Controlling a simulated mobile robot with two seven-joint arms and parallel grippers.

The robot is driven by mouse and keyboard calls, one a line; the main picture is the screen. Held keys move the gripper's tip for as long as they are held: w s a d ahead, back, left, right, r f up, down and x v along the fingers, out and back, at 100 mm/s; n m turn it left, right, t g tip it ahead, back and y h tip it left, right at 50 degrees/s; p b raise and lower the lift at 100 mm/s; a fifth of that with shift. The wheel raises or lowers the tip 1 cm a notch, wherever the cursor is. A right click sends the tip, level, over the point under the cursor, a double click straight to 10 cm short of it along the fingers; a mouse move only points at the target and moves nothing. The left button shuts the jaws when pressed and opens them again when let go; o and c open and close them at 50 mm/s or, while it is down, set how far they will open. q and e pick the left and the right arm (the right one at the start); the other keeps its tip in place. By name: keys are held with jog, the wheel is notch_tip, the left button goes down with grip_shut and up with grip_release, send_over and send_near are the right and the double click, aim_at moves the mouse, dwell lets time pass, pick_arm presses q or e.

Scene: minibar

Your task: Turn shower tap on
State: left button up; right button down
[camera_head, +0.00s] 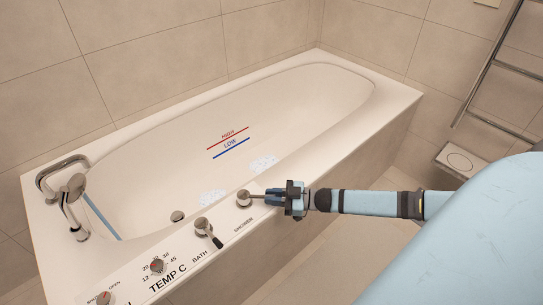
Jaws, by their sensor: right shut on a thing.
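The shower tap (244,198) is a round metal knob on the bathtub's near rim, beside the printed word SHOWER. Its short lever points right, toward my right gripper (268,198). My right arm comes in from the right, and the gripper's fingers are shut on the lever, hiding its end. My left gripper is not in view. The bath tap (203,226), with a dark-tipped lever pointing down and right, stands left of the shower tap.
The white bathtub (318,53) fills the middle and looks empty. A temperature dial (157,265) and another knob (104,298) sit on the rim at lower left. A metal faucet and shower head (76,186) stand at the left end. A towel rail (480,80) is on the right.

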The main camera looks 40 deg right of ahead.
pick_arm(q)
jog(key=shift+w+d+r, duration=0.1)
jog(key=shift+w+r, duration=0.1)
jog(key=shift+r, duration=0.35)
pick_arm(e)
jog(key=c, duration=1.1)
grip_release()
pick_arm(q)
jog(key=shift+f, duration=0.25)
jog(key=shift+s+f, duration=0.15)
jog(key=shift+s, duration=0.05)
pick_arm(e)
jog(key=shift+d, duration=0.1)
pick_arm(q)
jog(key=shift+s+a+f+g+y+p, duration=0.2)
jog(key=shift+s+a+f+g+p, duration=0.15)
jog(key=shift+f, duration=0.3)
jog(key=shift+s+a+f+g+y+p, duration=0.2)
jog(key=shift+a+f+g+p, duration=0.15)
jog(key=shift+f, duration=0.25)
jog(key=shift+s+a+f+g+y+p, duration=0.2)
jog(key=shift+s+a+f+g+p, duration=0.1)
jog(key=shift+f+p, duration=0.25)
pick_arm(e)
jog(key=v, duration=1.3)
jog(key=shift+s+d, duration=0.25)
jog(key=shift+s, duration=0.05)
